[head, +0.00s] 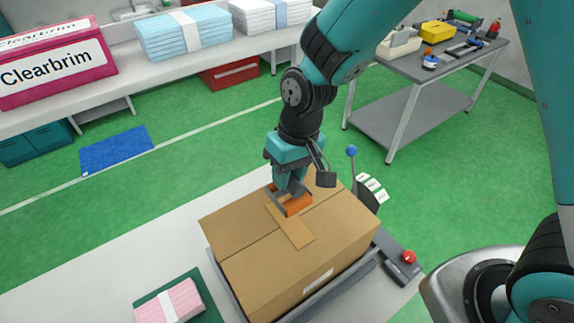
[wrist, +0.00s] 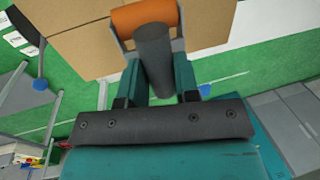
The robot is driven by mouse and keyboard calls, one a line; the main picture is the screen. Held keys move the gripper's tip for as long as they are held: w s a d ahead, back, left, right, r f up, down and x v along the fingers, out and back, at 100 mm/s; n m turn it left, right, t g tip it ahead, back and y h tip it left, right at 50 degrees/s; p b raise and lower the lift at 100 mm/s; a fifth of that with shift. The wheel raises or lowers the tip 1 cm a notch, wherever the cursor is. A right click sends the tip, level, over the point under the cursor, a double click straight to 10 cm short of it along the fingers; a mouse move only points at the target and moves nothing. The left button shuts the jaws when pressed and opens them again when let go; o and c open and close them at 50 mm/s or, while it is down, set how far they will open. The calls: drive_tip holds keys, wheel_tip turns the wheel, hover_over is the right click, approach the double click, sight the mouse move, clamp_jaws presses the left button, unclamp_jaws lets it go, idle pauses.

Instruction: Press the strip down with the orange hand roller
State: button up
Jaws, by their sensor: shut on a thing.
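A closed cardboard box (head: 335,235) sits in a grey tray-like holder on the light bench. My gripper (head: 290,180) is shut on the dark handle of the orange hand roller. The roller (head: 294,204) is at the far end of the strip and hides that part; I cannot tell whether it touches. In the wrist view, the roller's orange drum (wrist: 146,17) is over the box top (wrist: 85,45), with its grey handle between my teal fingers (wrist: 160,75).
Pink packs (head: 170,302) lie on a green mat at front left. A tool table (head: 440,68) stands at back right; a shelf with a Clearbrim carton (head: 55,65) is at back left.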

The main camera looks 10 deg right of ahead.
drive_tip(key=shift+f+b, duration=2.55)
drive_tip(key=shift+f, duration=1.05)
drive_tip(key=shift+f+b, duration=0.45)
drive_tip(key=shift+f, duration=0.15)
drive_tip(key=shift+s, duration=0.15)
drive_tip(key=shift+s+d, duration=0.4)
drive_tip(key=shift+s, duration=0.5)
drive_tip(key=shift+s+d, duration=0.4)
drive_tip(key=shift+s, duration=0.45)
drive_tip(key=shift+w+a, duration=0.2)
drive_tip(key=shift+w, duration=0.3)
drive_tip(key=shift+w+a, duration=0.2)
drive_tip(key=shift+w, duration=0.3)
drive_tip(key=shift+w, duration=0.1)
drive_tip(key=shift+w+a, duration=0.4)
drive_tip(key=shift+w, duration=0.45)
drive_tip(key=shift+w, duration=0.1)
